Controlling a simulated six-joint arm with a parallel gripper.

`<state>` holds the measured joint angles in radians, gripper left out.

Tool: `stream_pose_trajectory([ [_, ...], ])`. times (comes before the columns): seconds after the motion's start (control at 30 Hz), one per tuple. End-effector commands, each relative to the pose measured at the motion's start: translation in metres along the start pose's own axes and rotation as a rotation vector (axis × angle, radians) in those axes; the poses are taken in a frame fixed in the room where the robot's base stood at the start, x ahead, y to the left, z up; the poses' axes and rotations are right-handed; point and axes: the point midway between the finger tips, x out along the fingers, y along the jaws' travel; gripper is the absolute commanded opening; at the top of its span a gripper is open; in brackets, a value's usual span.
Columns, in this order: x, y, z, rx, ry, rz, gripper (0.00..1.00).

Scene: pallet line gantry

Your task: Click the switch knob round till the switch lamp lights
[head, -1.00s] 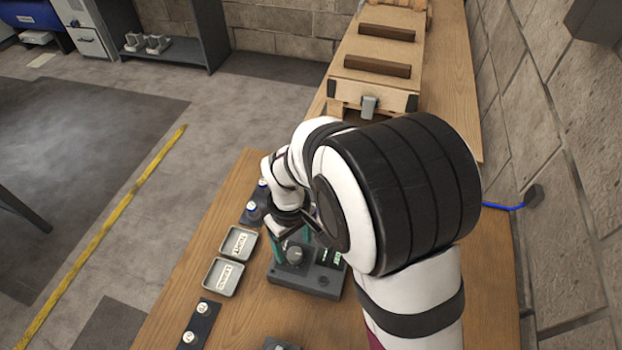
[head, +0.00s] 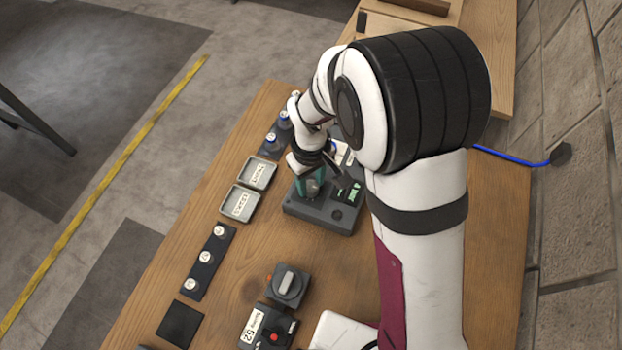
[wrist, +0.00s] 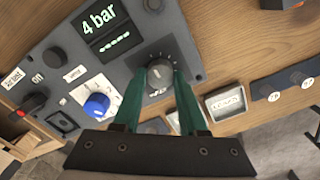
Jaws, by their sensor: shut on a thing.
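A dark grey control panel (head: 318,213) lies on the wooden bench and also fills much of the wrist view (wrist: 205,25). It carries a dark round knob (wrist: 160,67) with a dial scale, beside a display (wrist: 103,22) reading "4 bar". My gripper (head: 310,187) is over the panel. In the wrist view its teal fingers (wrist: 162,74) are shut on this dark knob and partly hide it. A separate dark box with a grey knob (head: 287,283) stands nearer on the bench, apart from my gripper. I cannot make out a lit switch lamp.
The panel also has a blue knob (wrist: 97,105) and a red-tipped control (wrist: 32,104). Two labelled trays (head: 272,182) (head: 234,216) lie left of it. A strip of white-topped pegs (head: 208,261) and a box with a red button (head: 272,338) are nearer. Bare wood lies between.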

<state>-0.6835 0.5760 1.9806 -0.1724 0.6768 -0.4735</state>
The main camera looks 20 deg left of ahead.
Motion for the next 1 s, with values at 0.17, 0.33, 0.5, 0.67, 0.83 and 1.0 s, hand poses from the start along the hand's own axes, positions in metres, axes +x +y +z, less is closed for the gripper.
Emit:
stream_pose_trajectory([
  [0.17,-0.0003,-0.0003,0.0001,0.016,-0.001,-0.001,0.0],
  [0.33,-0.0003,-0.0002,0.0003,0.084,-0.002,0.0,0.0],
  [0.5,-0.0003,-0.0001,0.0005,0.199,-0.003,0.0,0.0],
  [0.67,-0.0003,0.0,0.0007,0.309,-0.003,0.0,0.0],
  [0.83,-0.0003,0.0,0.0008,0.408,-0.004,0.0,0.0],
  [1.0,-0.0002,0.0,0.001,0.479,-0.004,0.0,0.0],
])
